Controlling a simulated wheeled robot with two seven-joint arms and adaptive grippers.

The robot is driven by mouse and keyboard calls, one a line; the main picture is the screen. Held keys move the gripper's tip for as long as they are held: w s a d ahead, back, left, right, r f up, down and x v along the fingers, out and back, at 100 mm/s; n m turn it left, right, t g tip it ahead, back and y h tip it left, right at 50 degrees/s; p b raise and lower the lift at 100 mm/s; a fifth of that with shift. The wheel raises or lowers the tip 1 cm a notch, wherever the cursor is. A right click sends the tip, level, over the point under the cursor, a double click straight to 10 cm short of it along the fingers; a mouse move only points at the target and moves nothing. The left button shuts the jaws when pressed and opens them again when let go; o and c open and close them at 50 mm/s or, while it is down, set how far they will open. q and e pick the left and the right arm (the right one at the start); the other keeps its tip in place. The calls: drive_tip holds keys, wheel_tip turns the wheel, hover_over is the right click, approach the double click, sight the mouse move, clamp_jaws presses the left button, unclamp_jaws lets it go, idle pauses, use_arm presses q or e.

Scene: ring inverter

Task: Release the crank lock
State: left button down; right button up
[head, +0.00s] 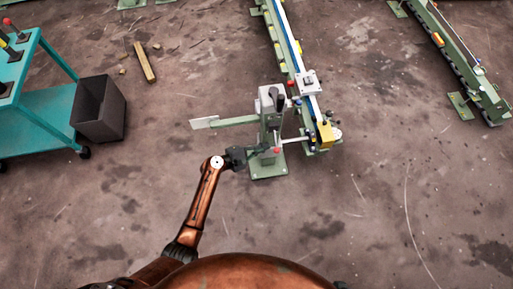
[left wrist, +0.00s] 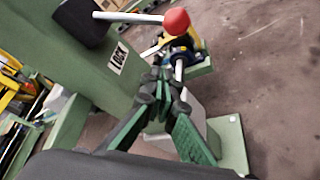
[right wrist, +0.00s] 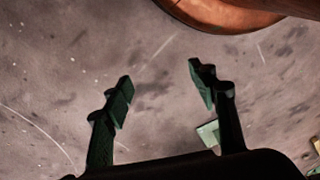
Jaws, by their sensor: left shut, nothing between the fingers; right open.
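The green machine stand (head: 268,160) is in the middle of the head view. In the left wrist view its green panel (left wrist: 85,70) has a white label reading LOCK (left wrist: 118,58). A pale metal lever (left wrist: 125,17) with a red ball knob (left wrist: 177,21) sticks out above the label; the knob also shows in the head view (head: 276,150). My left gripper (head: 258,149) is at the left side of the stand. Its fingertips (left wrist: 163,84) are together and empty, below the red knob and apart from it. My right gripper (right wrist: 161,82) is open and empty above bare floor.
A long green rail (head: 291,50) runs back from the stand, with a yellow block (head: 326,134) at its near end. A flat green arm (head: 225,122) juts left. A teal cart (head: 50,110) and dark bin (head: 99,108) stand left. The front floor is clear.

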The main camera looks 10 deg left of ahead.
use_arm(q)
drive_tip(key=shift+s+d+r, duration=0.95)
drive_tip(key=shift+d+r, duration=0.15)
drive_tip(key=shift+d, duration=0.1)
use_arm(e)
drive_tip(key=shift+w+a+f, duration=0.35)
drive_tip(key=shift+w+f, duration=0.2)
drive_tip(key=shift+f, duration=0.05)
